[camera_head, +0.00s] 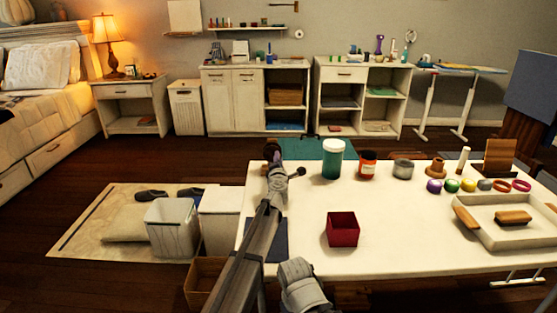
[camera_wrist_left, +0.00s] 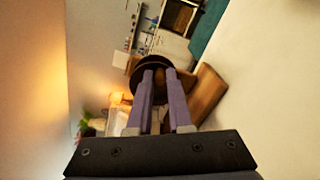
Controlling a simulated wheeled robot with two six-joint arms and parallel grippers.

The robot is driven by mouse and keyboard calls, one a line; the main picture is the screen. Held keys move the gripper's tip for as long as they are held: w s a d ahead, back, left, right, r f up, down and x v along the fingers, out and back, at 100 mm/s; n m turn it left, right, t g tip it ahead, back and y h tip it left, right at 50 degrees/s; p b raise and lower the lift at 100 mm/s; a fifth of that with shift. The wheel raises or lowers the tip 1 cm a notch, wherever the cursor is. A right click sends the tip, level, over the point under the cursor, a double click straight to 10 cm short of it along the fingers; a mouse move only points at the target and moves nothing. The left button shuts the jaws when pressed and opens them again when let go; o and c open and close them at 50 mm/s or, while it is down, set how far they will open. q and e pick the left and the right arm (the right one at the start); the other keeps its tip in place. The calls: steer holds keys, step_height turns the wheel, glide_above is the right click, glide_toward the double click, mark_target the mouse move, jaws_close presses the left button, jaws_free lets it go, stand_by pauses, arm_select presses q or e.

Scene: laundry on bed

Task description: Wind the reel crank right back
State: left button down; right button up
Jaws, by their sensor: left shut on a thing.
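My left gripper (camera_head: 273,160) reaches over the left end of the white table, near its far edge. In the left wrist view its two purple fingers (camera_wrist_left: 159,78) are close together on a dark round part of the reel (camera_wrist_left: 150,62). A brown wooden block (camera_wrist_left: 207,95), perhaps the reel's stand, is right beside it. In the head view the arm and gripper hide most of the reel; a small dark knob (camera_head: 300,171) shows just right of the gripper. I cannot tell the crank's angle.
On the white table (camera_head: 400,245) are a teal jar (camera_head: 333,160), an orange jar (camera_head: 367,165), a grey tin (camera_head: 402,169) and a red open box (camera_head: 342,229). A pale tray (camera_head: 489,237) with wooden blocks lies right. The table's front middle is clear.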

arm_select(q)
steer(key=c, duration=0.8)
jaws_free()
steer(key=shift+c, duration=0.2)
steer(key=shift+s, duration=0.1)
steer(key=s, duration=0.7)
steer(key=shift+s, duration=0.4)
steer(key=shift+w, duration=0.1)
